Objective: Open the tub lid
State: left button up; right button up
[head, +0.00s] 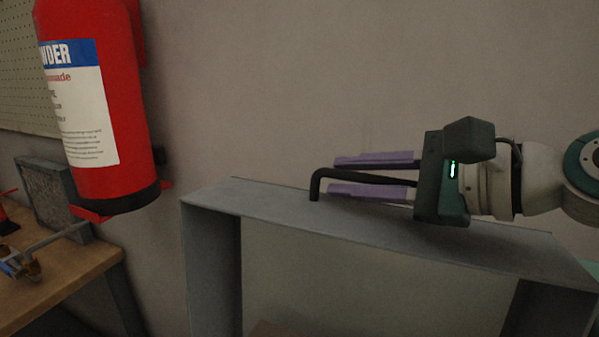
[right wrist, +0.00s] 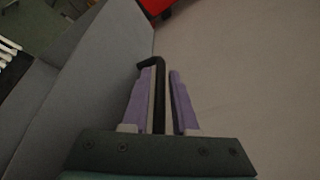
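A black bent bar handle (head: 316,187) rises from the narrow grey top of a box-like grey structure (head: 270,202), which I take to be the tub lid or its rim; I cannot tell which. My right gripper (head: 332,174) reaches in from the right. Its two purple fingers are apart, one on each side of the bar. In the right wrist view the handle (right wrist: 157,66) runs between the fingers of my right gripper (right wrist: 162,72), with a gap toward the right finger. The bar's far end is hidden by the gripper. My left gripper is not in view.
A red fire extinguisher (head: 118,110) hangs on the wall at left. A wooden bench (head: 60,280) with a grey box (head: 48,190) and small tools stands at lower left. The plain wall (head: 300,70) is close behind the grey structure.

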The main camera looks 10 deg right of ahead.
jog(key=shift+w+a, duration=0.15)
jog(key=shift+c, duration=0.4)
grip_shut()
dwell(1.0)
